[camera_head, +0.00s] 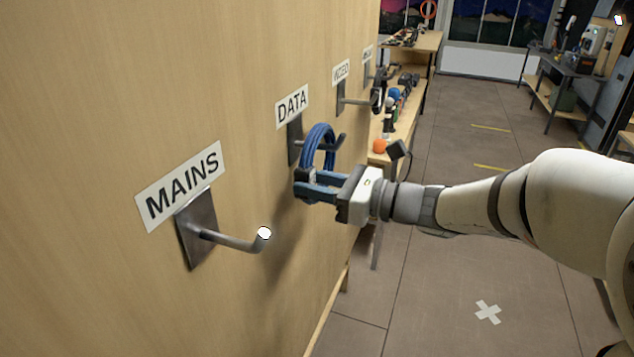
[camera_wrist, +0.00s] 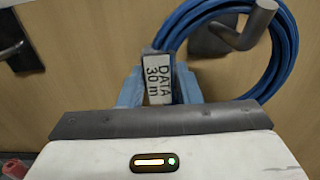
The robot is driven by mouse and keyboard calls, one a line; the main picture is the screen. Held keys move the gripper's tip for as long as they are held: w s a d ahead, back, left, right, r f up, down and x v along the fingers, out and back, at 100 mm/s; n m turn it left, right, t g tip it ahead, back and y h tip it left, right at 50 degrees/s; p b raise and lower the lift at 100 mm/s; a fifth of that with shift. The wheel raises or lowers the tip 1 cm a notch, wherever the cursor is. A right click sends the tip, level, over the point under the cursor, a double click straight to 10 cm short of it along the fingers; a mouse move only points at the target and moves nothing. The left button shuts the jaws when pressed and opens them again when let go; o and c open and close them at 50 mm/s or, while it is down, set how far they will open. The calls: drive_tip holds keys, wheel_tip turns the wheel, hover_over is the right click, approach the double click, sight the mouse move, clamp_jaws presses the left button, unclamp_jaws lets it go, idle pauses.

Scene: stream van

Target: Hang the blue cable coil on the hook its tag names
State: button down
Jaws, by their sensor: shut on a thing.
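The blue cable coil (camera_head: 318,150) is at the hook under the DATA sign (camera_head: 292,104) on the wooden wall. It also shows in the wrist view (camera_wrist: 285,60), where its tag (camera_wrist: 158,78) reads "DATA 30 m". The DATA hook (camera_head: 341,142) has its tip showing past the coil. In the wrist view this hook (camera_wrist: 240,38) lies within the loop and appears to pass through it. Whether the coil rests on the peg is unclear. My gripper (camera_head: 309,187) is shut on the coil at its tagged lower part, close to the wall.
The MAINS hook (camera_head: 235,242) sticks out empty, nearer the camera. A wooden bench (camera_head: 412,122) with several small items stands past the wall. The floor at right is open.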

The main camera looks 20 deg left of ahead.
drive_tip(key=c, duration=1)
unclamp_jaws()
drive_tip(key=shift+o, duration=0.2)
drive_tip(key=shift+d, duration=0.1)
drive_tip(key=s+d, duration=0.1)
drive_tip(key=d, duration=1.4)
drive_tip(key=shift+s+d, duration=0.15)
drive_tip(key=shift+d, duration=0.15)
